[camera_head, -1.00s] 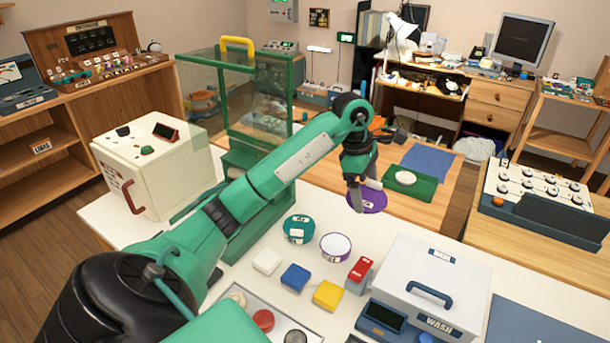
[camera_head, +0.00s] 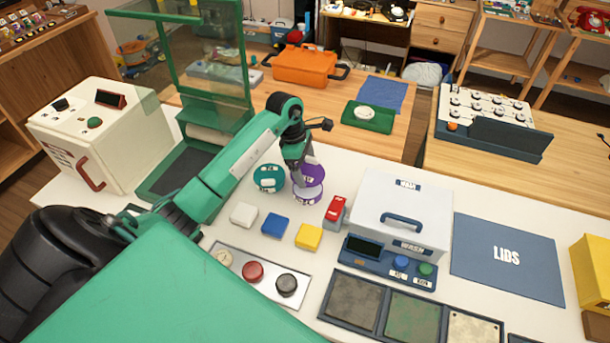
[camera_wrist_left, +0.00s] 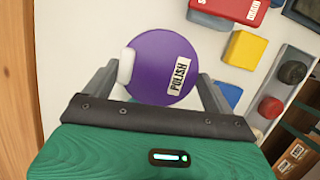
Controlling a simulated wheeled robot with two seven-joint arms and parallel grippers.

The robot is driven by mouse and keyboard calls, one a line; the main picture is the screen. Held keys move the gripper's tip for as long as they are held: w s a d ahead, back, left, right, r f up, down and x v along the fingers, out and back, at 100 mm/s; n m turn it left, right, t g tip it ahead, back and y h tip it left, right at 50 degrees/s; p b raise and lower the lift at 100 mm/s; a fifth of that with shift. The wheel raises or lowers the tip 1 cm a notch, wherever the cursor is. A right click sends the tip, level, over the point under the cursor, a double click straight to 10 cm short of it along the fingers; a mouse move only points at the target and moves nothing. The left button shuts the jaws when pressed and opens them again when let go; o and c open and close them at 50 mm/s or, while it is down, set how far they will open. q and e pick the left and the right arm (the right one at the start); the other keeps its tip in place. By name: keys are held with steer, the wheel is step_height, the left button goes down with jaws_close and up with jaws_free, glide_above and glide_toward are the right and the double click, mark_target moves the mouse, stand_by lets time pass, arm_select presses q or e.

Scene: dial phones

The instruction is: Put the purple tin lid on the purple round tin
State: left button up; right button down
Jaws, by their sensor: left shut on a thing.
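The purple tin lid (camera_head: 314,171) is held in my left gripper (camera_head: 300,165), in front of the green box. In the left wrist view the lid (camera_wrist_left: 160,62) is a purple disc with a "POLISH" label, between the two fingers, with a white piece at its left edge. I cannot tell whether lid and tin touch. The tin is hidden in the left wrist view. My right gripper is not in view.
A teal round tin (camera_head: 268,178) stands close to the left.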

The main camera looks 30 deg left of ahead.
mark_target(306, 180)
arm_select(q)
step_height(306, 180, down, 2)
step_height(306, 180, down, 3)
steer(key=shift+f+p, duration=0.2)
steer(key=shift+p, duration=0.4)
steer(key=shift+f, duration=0.1)
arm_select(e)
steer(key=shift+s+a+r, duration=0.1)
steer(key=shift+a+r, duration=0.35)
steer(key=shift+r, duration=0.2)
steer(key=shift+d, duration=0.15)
arm_select(q)
steer(key=shift+f, duration=0.15)
steer(key=o, duration=0.8)
steer(key=shift+c, duration=0.2)
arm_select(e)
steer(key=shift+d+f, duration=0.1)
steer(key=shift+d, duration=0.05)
